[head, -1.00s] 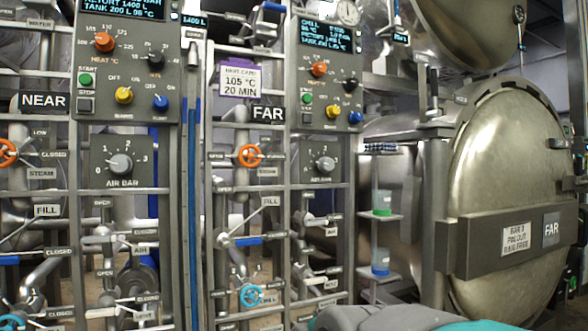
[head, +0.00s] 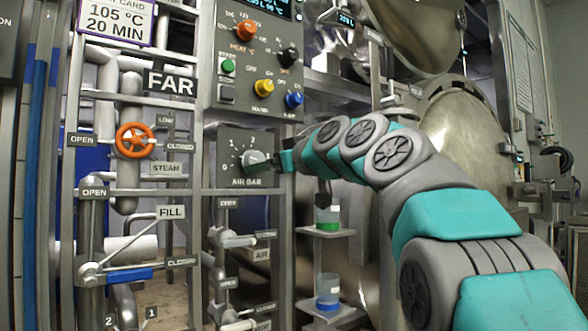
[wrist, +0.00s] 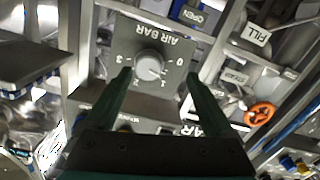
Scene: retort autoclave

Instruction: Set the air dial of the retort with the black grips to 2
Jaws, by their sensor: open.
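The air dial (head: 255,160) is a light grey knob on a dark "AIR BAR" panel (head: 228,175) in the FAR column. In the wrist view the same knob (wrist: 149,67) appears upside down, with marks from 0 to 3 around it. I cannot read its pointer clearly. My gripper (head: 286,161) is at the panel's right side in the head view. In the wrist view my gripper (wrist: 158,73) is open, its fingertips apart on either side of the knob; I cannot tell whether they touch it. No black grips can be made out clearly.
A control box (head: 250,75) with coloured knobs is above the dial. An orange handwheel (head: 135,140) and FILL and STEAM pipework are to the left. Air valve levers (head: 235,240) are below. Bottles (head: 328,290) stand on small shelves behind my arm. A round retort door (head: 460,125) is at right.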

